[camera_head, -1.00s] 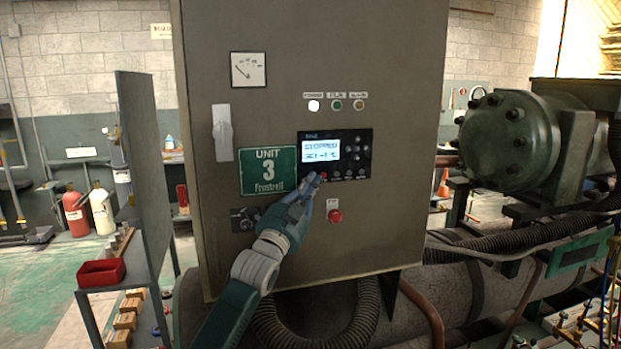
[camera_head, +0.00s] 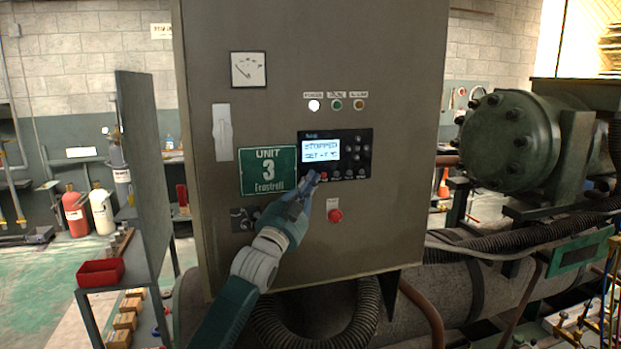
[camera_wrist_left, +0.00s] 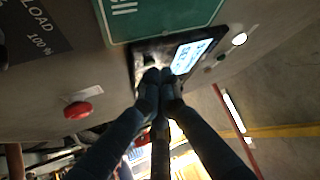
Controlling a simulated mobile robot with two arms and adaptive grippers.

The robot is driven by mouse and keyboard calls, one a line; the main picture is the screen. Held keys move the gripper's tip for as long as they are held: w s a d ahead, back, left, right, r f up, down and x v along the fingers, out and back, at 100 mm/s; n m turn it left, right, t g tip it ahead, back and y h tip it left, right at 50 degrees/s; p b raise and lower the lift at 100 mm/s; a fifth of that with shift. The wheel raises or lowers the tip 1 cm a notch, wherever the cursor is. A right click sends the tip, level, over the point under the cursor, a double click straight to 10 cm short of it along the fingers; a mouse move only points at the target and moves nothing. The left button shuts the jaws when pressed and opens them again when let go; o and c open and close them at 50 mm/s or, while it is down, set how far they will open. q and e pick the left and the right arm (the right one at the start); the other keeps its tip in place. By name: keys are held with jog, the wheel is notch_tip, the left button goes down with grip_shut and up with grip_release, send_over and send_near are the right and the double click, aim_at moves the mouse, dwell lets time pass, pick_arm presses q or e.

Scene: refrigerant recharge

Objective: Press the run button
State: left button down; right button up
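The controller panel (camera_head: 358,138) is a dark panel on the front of a grey cabinet. Its lit display (camera_head: 321,150) appears to read "STOPPED" with a set temperature below. A row of small buttons lies under the display, including a red one (camera_head: 323,177). My left gripper (camera_head: 312,178) has its fingertips at the left end of that row, just left of the red button, and hides what is there. In the left wrist view its fingers (camera_wrist_left: 160,76) are together, empty, at the panel's edge by the display (camera_wrist_left: 188,56). Contact cannot be told. My right gripper is not visible.
A larger red button (camera_head: 335,215) sits below the panel; it also shows in the left wrist view (camera_wrist_left: 78,110). A green "UNIT 3" sign (camera_head: 267,171) and a pale handle (camera_head: 222,132) are to the left. The white indicator lamp (camera_head: 314,105) above is lit.

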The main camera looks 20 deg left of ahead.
pick_arm(q)
jog(key=shift+w+a, duration=0.2)
jog(key=shift+w, duration=0.05)
dwell(0.6)
dwell(0.3)
jog(key=shift+s+d, duration=0.4)
jog(key=shift+s, duration=0.25)
jog(key=s+d+p, duration=0.1)
jog(key=s, duration=0.1)
jog(key=s+d, duration=0.1)
jog(key=s, duration=0.1)
jog(key=shift+d+p, duration=0.4)
dwell(0.5)
